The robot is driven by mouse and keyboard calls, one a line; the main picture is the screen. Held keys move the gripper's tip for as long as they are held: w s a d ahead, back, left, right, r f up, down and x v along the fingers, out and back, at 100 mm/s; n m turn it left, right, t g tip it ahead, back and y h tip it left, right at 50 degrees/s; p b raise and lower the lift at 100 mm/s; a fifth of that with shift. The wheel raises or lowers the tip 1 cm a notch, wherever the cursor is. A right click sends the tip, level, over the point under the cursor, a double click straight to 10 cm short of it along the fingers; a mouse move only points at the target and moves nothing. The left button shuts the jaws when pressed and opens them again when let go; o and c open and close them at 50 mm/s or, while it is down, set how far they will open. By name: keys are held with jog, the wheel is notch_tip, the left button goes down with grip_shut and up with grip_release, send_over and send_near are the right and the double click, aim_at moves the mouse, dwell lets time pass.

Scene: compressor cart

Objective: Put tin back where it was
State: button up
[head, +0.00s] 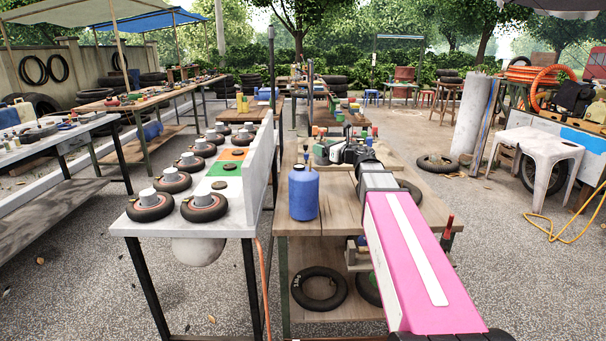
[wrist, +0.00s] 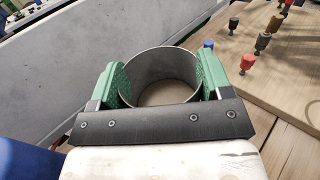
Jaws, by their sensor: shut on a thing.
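The tin (wrist: 158,66) is a grey metal cylinder with an open top, seen from above in the wrist view. It looks empty inside. My gripper (wrist: 160,84) is shut on it, with one green pad on each side of its wall. In the head view my gripper (head: 362,155) is over the wooden table (head: 333,222), at the end of my pink arm. I cannot make out the tin there. How high the tin's bottom is above the table is hidden.
A blue jug (head: 304,193) stands left of my gripper. A grey upright panel (head: 260,165) edges the white table (head: 222,222), which holds several small wheels, a green square and an orange square. A board with coloured pegs (wrist: 255,50) lies right of the tin.

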jog(key=shift+w+a+f, duration=1.2)
jog(key=shift+w+f, duration=0.05)
jog(key=shift+f, duration=0.45)
jog(key=shift+w+a+f, duration=1.2)
jog(key=shift+w+f, duration=0.05)
jog(key=shift+f, duration=0.5)
jog(key=shift+w+a+f, duration=1.2)
jog(key=shift+w+f, duration=0.05)
jog(key=shift+f, duration=0.45)
jog(key=shift+f, duration=0.1)
jog(key=o, duration=1)
jog(key=shift+s+d, duration=0.2)
jog(key=v, duration=0.7)
